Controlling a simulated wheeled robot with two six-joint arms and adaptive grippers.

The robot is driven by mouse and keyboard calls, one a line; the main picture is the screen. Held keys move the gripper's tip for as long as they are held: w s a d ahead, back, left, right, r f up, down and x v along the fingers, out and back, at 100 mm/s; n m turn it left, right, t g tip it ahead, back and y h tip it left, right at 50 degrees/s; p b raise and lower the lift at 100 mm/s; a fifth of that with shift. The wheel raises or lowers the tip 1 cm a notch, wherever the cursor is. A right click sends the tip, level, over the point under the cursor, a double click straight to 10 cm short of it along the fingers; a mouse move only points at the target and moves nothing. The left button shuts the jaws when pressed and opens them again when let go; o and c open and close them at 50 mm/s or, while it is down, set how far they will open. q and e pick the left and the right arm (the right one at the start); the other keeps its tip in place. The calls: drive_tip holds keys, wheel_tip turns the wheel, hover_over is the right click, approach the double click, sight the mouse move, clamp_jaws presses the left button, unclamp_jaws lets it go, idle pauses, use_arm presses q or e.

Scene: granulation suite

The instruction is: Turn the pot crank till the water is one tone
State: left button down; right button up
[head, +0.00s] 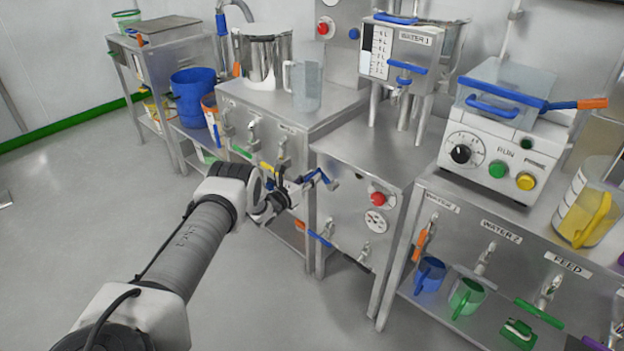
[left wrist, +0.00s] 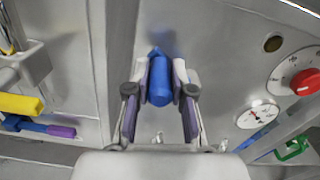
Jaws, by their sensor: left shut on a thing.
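My left gripper (head: 283,197) is at the front of the steel cabinets, near a blue crank (head: 318,178) on the middle cabinet. In the left wrist view my left gripper (left wrist: 160,95) has its two fingers on either side of a blue handle (left wrist: 160,82) and is shut on it. The handle stands out from a grey steel panel. A steel pot (head: 262,62) stands on the left cabinet. The water in it is hidden by its wall. My right gripper is not in view.
A clear jug (head: 306,85) stands beside the pot. A red knob (head: 377,198) and a gauge (head: 375,222) are right of the crank. A tank labelled WATER 1 (head: 412,55) stands above. Blue (head: 429,274) and green (head: 466,297) cups sit on the right shelf. The floor at left is clear.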

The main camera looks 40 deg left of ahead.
use_arm(q)
drive_tip(key=c, duration=1)
unclamp_jaws()
drive_tip(key=shift+d, duration=0.1)
drive_tip(key=s, duration=1.2)
drive_tip(key=shift+a, duration=0.45)
drive_tip(key=shift+w, duration=0.1)
